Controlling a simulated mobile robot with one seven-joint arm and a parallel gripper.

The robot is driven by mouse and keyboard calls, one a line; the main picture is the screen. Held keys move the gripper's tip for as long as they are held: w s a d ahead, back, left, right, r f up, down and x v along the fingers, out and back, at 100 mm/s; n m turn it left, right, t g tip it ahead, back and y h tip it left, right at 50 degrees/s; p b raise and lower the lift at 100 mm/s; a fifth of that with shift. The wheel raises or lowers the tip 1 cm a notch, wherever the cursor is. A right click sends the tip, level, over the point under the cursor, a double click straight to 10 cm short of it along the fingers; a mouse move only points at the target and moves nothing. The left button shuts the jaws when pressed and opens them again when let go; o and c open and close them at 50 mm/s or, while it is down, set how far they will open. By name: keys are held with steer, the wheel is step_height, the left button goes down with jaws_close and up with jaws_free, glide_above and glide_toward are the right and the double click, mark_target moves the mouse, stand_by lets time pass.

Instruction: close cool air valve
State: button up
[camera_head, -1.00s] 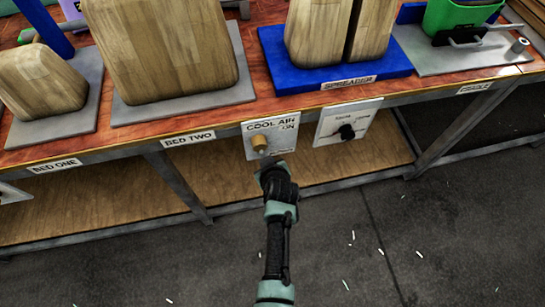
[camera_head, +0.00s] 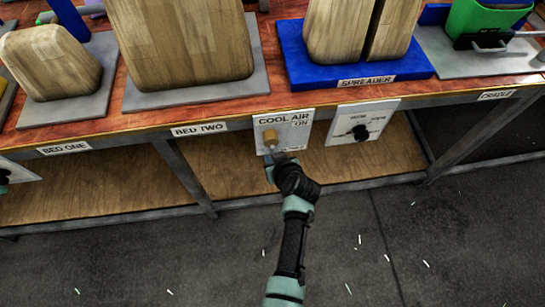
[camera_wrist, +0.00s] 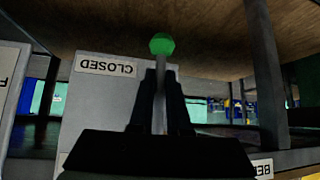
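The cool air valve is on a white panel (camera_head: 299,119) marked COOL AIR and ON, below the table's front edge. Its brass-coloured body (camera_head: 270,138) sits at the panel's left. My gripper (camera_head: 276,158) is at the panel's lower edge, just below that body. In the wrist view, upside down, a thin grey lever with a green ball end (camera_wrist: 161,43) runs between my two dark fingers (camera_wrist: 161,90). They look shut on it. A CLOSED label (camera_wrist: 106,67) lies left of the lever there. The valve body is hidden in that view.
A white panel with a black dial (camera_head: 361,132) is right of the valve panel. The BED TWO label (camera_head: 199,130) is on the table edge at left. A wooden shelf (camera_head: 228,166) lies behind and below my gripper. The grey floor (camera_head: 130,255) is open in front.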

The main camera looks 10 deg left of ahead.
steer(key=o, duration=0.4)
steer(key=shift+o, duration=0.2)
steer(key=shift+s, duration=0.1)
steer(key=p+v, duration=0.3)
steer(key=v, duration=0.9)
steer(key=shift+s+d+r, duration=0.15)
steer(key=shift+s+r, duration=0.05)
steer(key=shift+r, duration=0.1)
